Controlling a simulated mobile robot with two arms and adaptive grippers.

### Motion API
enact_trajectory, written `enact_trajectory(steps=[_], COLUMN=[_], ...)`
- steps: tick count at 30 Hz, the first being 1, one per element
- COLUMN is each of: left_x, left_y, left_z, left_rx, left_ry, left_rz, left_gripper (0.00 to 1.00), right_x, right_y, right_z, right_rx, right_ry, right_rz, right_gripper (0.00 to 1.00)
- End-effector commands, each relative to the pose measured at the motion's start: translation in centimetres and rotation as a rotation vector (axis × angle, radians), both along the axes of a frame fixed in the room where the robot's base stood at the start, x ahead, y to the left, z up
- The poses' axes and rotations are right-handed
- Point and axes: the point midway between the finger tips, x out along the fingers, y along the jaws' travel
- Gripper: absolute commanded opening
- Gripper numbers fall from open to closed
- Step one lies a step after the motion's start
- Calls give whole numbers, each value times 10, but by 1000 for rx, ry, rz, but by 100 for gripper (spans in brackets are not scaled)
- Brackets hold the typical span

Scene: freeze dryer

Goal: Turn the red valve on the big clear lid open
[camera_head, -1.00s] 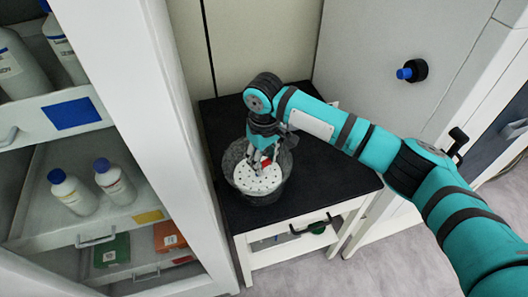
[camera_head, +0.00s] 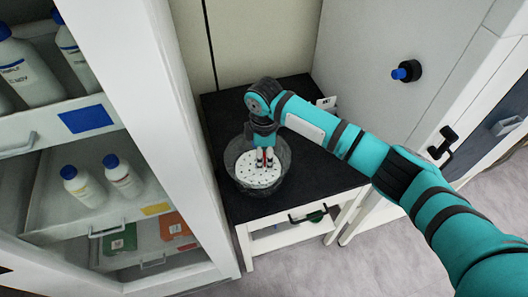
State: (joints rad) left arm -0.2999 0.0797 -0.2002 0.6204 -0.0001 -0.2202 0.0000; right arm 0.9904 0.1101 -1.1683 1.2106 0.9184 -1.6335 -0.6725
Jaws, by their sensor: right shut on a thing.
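The big clear lid (camera_head: 284,178) is a round, see-through piece on the black-topped table. A white plate with small dark holes (camera_head: 252,179) shows inside its outline. My right gripper (camera_head: 264,162) points down over the middle of the lid, shut on the red valve (camera_head: 270,163). My left gripper is not in view.
The black table top (camera_head: 320,178) is mostly clear right of the lid. An open white cabinet with bottles (camera_head: 82,186) stands close on the left. A grey cabinet with a blue-black knob (camera_head: 406,71) stands on the right.

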Motion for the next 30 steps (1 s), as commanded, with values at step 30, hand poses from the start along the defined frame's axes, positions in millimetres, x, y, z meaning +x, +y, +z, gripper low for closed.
enact_trajectory(steps=[30], left_x=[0], left_y=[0], left_z=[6], left_rx=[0], left_ry=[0], left_rz=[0], left_gripper=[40], right_x=[0], right_y=[1], right_z=[1], right_rx=[2], right_ry=[-1], right_rz=[271], right_gripper=[8])
